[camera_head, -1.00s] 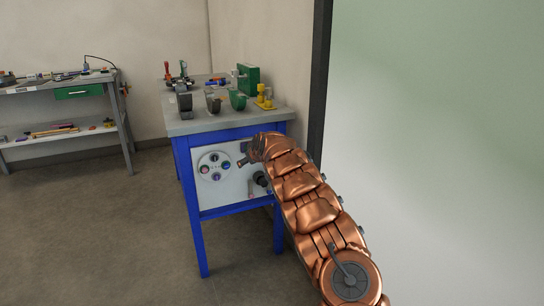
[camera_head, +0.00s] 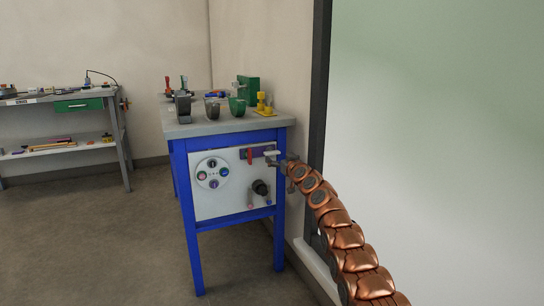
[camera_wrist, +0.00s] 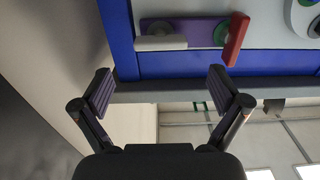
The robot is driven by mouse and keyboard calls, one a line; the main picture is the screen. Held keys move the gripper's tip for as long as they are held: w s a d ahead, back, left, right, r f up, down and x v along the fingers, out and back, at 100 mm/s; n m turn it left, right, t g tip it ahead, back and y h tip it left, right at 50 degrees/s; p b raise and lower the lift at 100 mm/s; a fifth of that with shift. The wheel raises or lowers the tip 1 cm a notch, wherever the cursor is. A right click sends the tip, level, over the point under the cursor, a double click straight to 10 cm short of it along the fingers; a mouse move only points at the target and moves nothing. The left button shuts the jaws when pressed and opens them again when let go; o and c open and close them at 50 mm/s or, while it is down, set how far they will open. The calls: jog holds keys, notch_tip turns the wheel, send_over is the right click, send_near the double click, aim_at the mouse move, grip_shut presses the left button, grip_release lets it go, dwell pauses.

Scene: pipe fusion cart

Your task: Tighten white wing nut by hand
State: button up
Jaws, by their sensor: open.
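The white wing nut (camera_wrist: 160,43) lies across the left part of a purple plate in the wrist view, ahead of and between my fingertips. It also shows as a small pale bar in the head view (camera_head: 271,153), at the panel's upper right. My gripper (camera_wrist: 161,86) is open and empty, with a gap between it and the nut. In the head view my gripper (camera_head: 283,163) is small and dark, beside the right edge of the cart.
A red handle (camera_wrist: 237,38) with a green disc sits right of the white nut on the purple plate (camera_wrist: 190,25). The blue frame (camera_wrist: 185,66) edges the panel. The panel's lower part has black knobs (camera_head: 260,188). Clamps and cups stand on the grey cart top (camera_head: 205,127).

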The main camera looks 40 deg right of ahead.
aim_at(273, 153)
jog(key=shift+x, duration=2.6)
jog(key=shift+w+d+r, duration=0.15)
jog(key=shift+w+d, duration=0.05)
jog(key=shift+w, duration=0.35)
jog(key=shift+w+d+p, duration=0.1)
jog(key=shift+w+p, duration=0.25)
jog(key=shift+w, duration=0.25)
jog(key=shift+c, duration=0.2)
jog(key=shift+d, duration=0.1)
jog(key=c, duration=1.1)
